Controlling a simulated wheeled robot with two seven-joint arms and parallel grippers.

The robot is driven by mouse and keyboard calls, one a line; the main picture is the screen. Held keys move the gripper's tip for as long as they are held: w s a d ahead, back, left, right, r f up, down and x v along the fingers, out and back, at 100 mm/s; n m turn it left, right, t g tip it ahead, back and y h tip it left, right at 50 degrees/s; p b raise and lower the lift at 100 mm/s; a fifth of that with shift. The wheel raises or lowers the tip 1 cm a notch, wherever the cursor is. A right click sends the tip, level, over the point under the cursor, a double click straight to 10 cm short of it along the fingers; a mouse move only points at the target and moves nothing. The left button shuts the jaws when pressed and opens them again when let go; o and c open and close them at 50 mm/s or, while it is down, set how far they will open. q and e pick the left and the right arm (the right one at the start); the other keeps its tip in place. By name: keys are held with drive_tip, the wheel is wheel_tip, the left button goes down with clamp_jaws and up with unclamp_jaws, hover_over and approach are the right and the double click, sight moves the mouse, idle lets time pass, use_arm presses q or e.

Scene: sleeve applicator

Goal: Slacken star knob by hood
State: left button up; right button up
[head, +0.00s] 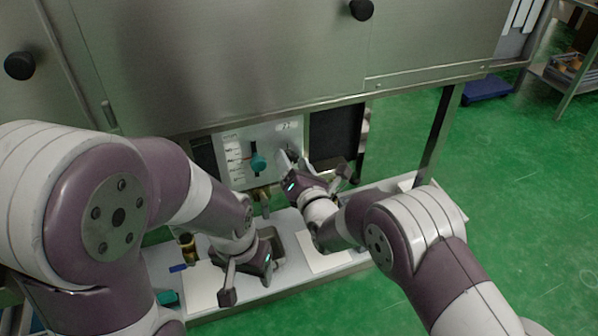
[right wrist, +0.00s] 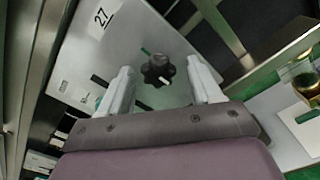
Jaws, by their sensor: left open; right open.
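The black star knob (right wrist: 158,71) sits on a pale panel (right wrist: 105,45) marked 27 in the right wrist view. A small white mark shows on the knob. My right gripper (right wrist: 160,76) is open, its two pale fingers either side of the knob in this view; I cannot tell whether they reach it. In the head view my right gripper (head: 314,168) is in front of the right part of the panel (head: 232,174) and largely hides the knob. My left gripper (head: 250,272) is open and empty, low over the white ledge.
A teal knob (head: 257,163) stands on the panel left of my right gripper. The white ledge (head: 380,205) below carries brass fittings (head: 187,246) and a teal item (head: 167,298). The steel hood (head: 240,65) overhangs the panel.

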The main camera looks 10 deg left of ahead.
drive_tip(key=p+v, duration=0.2)
drive_tip(key=v, duration=1)
